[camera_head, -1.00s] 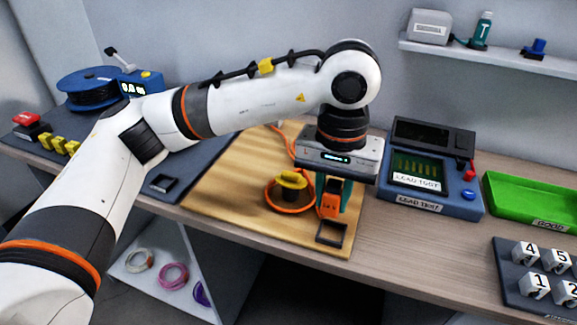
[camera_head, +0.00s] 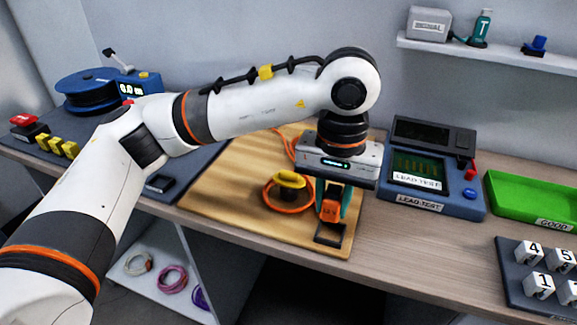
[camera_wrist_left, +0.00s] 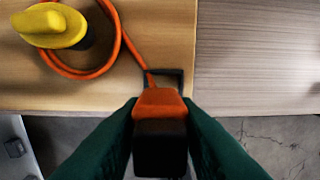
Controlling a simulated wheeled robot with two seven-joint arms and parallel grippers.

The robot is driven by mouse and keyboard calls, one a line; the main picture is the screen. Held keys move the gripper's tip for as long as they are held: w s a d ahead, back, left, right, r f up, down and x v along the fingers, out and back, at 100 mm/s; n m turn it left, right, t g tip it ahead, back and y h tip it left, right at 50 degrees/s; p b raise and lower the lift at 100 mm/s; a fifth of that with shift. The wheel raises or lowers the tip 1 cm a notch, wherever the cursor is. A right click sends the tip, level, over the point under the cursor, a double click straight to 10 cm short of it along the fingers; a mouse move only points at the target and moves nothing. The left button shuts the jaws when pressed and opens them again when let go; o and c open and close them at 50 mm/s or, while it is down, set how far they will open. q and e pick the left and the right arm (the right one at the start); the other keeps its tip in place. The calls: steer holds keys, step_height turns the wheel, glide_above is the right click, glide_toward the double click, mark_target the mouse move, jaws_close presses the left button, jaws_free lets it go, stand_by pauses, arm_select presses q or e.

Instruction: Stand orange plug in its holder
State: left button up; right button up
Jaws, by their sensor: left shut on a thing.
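My left gripper (camera_head: 333,200) has teal fingers, which also show in the left wrist view (camera_wrist_left: 160,140). It is shut on the orange plug (camera_head: 330,208), pointing down. The plug's orange part and dark end show between the fingers in the wrist view (camera_wrist_left: 159,102). A dark square holder (camera_head: 346,241) lies at the front right corner of the wooden board. The plug is just above or at its back side; I cannot tell whether they touch. The wrist view shows the holder's far rim (camera_wrist_left: 176,73); the plug hides the rest. My right gripper is not in view.
A yellow-topped dark piece (camera_head: 290,180) stands inside an orange cable loop (camera_head: 272,205), left of the plug. The wooden board (camera_head: 225,195) is otherwise mostly clear. A blue lead tester (camera_head: 425,207) and green tray (camera_head: 530,200) stand to the right.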

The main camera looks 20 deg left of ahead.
arm_select(q)
steer(key=shift+w+d+f+b, duration=0.15)
steer(key=shift+f+b, duration=0.1)
steer(key=shift+f, duration=0.15)
steer(key=shift+s+d+f+b, duration=0.1)
steer(key=shift+d+f+b, duration=0.1)
steer(key=shift+f, duration=0.2)
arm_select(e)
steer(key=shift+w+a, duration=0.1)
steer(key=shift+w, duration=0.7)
arm_select(q)
steer(key=shift+w+f, duration=0.2)
steer(key=shift+f, duration=0.15)
steer(key=shift+s+b, duration=0.1)
steer(key=shift+b, duration=0.25)
steer(key=shift+d+f, duration=0.1)
steer(key=shift+f, duration=0.15)
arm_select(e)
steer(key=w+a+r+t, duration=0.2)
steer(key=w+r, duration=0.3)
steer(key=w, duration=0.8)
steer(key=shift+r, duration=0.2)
arm_select(q)
steer(key=shift+f+b, duration=0.1)
steer(key=shift+b, duration=0.2)
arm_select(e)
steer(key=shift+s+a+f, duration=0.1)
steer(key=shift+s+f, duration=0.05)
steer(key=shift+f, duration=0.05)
